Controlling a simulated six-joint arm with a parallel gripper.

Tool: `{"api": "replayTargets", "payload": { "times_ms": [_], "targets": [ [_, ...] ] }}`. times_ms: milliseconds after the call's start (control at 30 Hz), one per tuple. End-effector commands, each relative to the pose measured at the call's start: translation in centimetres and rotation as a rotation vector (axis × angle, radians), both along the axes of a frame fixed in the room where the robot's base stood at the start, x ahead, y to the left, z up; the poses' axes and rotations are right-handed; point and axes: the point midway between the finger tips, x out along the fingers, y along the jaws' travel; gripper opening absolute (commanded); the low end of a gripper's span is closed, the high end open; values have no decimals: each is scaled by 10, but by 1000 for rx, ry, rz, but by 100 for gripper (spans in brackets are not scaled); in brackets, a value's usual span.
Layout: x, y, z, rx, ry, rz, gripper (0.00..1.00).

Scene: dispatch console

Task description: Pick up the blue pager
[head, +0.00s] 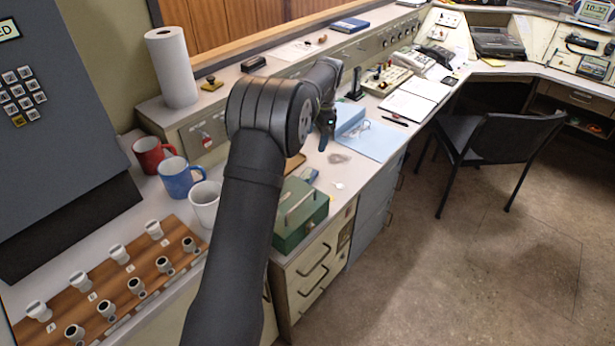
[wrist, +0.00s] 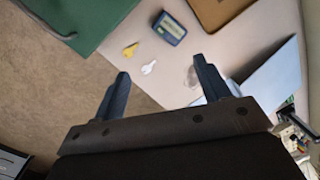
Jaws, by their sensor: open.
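The blue pager (wrist: 169,28) lies on the desk top at the upper middle of the wrist view, its small greenish screen showing. In the head view it is a small blue shape (head: 310,175) just behind the green metal box. My gripper (wrist: 164,70) is open and empty, its two dark fingers spread. The pager is beyond the fingertips in the wrist view, not between them. In the head view my gripper (head: 326,132) hangs above the desk near the blue folder, farther along the desk than the pager.
The green box (head: 300,212) stands close to the pager. A yellow tag (wrist: 130,50) and a white tag (wrist: 149,67) lie beside it near the desk edge. A brown board (wrist: 220,9) and blue folder (wrist: 272,78) lie nearby. Mugs (head: 181,178) stand left of my arm.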

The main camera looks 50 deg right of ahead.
Motion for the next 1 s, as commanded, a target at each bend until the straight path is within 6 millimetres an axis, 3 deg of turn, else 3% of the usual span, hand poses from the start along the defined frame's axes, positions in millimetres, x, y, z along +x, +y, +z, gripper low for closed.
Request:
{"api": "replayTargets", "payload": {
  "times_ms": [200,333,533,1000],
  "targets": [
    [25,7,-10,-58,90,445,69],
    [31,10,-12,-70,120,588,69],
    [33,10,-27,-70,132,644,69],
    [33,10,-122,-71,131,639,69]
  ]
}}
